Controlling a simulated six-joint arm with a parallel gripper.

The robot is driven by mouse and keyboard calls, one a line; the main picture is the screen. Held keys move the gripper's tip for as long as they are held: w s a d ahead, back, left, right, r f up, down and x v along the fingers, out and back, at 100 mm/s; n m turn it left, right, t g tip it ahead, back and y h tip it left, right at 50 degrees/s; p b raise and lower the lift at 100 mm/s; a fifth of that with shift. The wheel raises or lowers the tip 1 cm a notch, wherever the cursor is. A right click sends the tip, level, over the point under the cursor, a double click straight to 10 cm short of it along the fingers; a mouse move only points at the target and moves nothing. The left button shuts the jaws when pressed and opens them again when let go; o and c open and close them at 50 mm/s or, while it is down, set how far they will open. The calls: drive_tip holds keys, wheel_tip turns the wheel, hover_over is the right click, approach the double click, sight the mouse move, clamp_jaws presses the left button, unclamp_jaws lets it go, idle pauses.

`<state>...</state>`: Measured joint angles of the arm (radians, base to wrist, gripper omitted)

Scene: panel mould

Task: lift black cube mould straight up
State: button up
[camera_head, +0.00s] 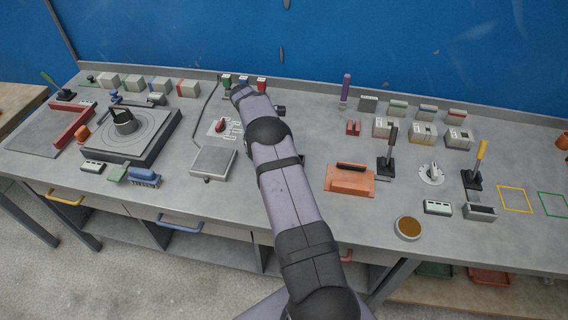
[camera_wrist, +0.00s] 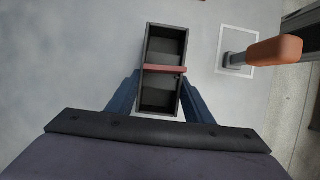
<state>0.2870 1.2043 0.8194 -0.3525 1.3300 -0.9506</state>
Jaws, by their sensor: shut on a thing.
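The black cube mould (camera_wrist: 163,98) is an open-topped, long dark box in the middle of the wrist view, with a dull red bar (camera_wrist: 165,69) across it. My gripper (camera_wrist: 161,75) has its blue fingers on the two long sides of the mould, shut on it. I cannot tell whether the mould touches the surface below or hangs above it.
The blue wall (camera_head: 330,40) rises behind.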

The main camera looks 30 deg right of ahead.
wheel_tip(320, 180, up, 8)
drive_tip(key=p, duration=0.5)
drive_tip(key=shift+f, duration=0.25)
idle(1.0)
idle(0.5)
